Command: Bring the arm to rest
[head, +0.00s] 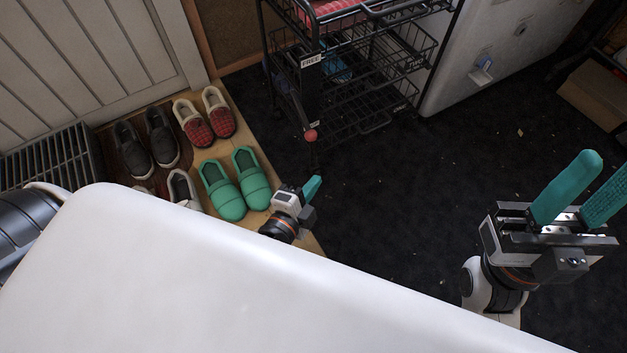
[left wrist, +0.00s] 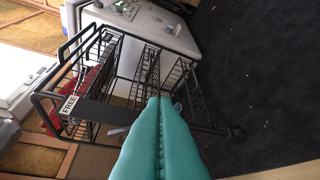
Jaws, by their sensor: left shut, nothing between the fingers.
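My left gripper (head: 312,187) shows beyond the edge of my white body, at the middle of the head view. Its teal fingers are shut and empty, above the floor near the wire cart. In the left wrist view the shut teal fingers (left wrist: 160,125) meet along a seam, with the cart beyond. Most of the left arm is hidden behind my body. My right gripper (head: 585,190) is at the right of the head view, above the dark floor. Its two teal fingers stand apart with nothing seen between them.
A black wire cart (head: 345,90) with a "FREE" label stands ahead. Green clogs (head: 235,185), red checked slippers (head: 205,118) and dark shoes (head: 147,140) sit at the left. A white appliance (head: 490,60) and a cardboard box (head: 597,95) stand farther right. Dark carpet (head: 420,190) lies clear between.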

